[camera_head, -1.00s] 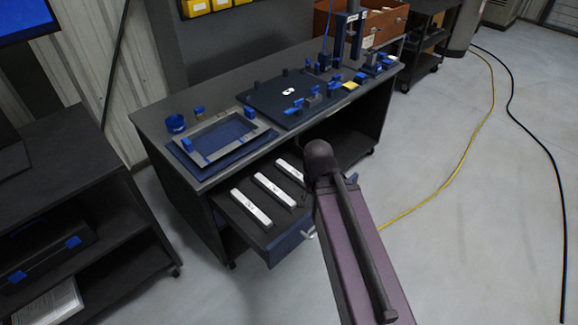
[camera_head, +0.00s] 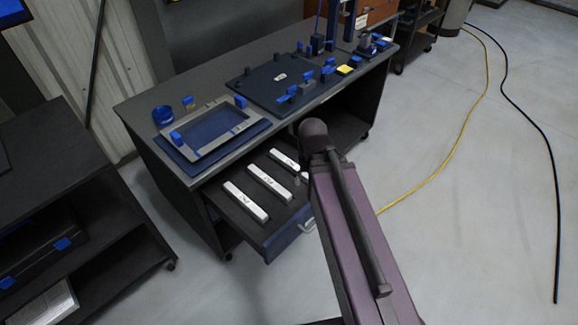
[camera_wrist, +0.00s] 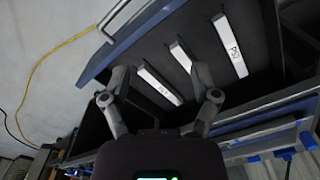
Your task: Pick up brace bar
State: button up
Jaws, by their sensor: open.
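Several white bars lie side by side in an open drawer (camera_head: 262,225) of the workbench. In the head view I see a left bar (camera_head: 245,201), a middle bar (camera_head: 270,182) and a far bar (camera_head: 285,161); a small white piece beside my arm is mostly hidden. The bars carry dark marks too small to read, so I cannot tell which is the brace bar. In the wrist view, bars show at the right (camera_wrist: 232,48), the middle (camera_wrist: 180,55) and the lower left (camera_wrist: 158,85). My gripper (camera_wrist: 160,75) is open and empty over the drawer, its fingers apart near the lower-left bar.
The drawer's blue front and handle (camera_wrist: 117,20) stick out from the bench. A grey framed tray (camera_head: 213,131) and a dark plate with blue fixtures (camera_head: 275,82) are on the bench top (camera_head: 150,105). A dark shelf unit stands at left. A yellow cable (camera_head: 445,170) crosses open floor.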

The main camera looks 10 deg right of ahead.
jog(key=w+f+n+b, duration=0.2)
jog(key=w+f+b, duration=0.1)
jog(key=w, duration=0.6)
jog(key=w+f+n+b, duration=0.2)
jog(key=w+f+b, duration=0.2)
jog(key=w, duration=0.6)
jog(key=w+f+n+b, duration=0.3)
jog(key=w+f, duration=0.1)
jog(key=w, duration=0.6)
jog(key=shift+d+b, duration=0.15)
jog(key=shift+b, duration=0.25)
jog(key=shift+f, duration=0.15)
jog(key=b, duration=0.7)
send_over(291, 163)
notch_tip(291, 163, down, 7)
jog(key=shift+s+r, duration=0.15)
jog(key=shift+r, duration=0.05)
jog(key=shift+f+b, duration=0.8)
jog(key=shift+f, duration=0.05)
jog(key=shift+f, duration=0.15)
jog(key=shift+f+b, duration=2.45)
jog(key=shift+b, duration=0.15)
grip_shut()
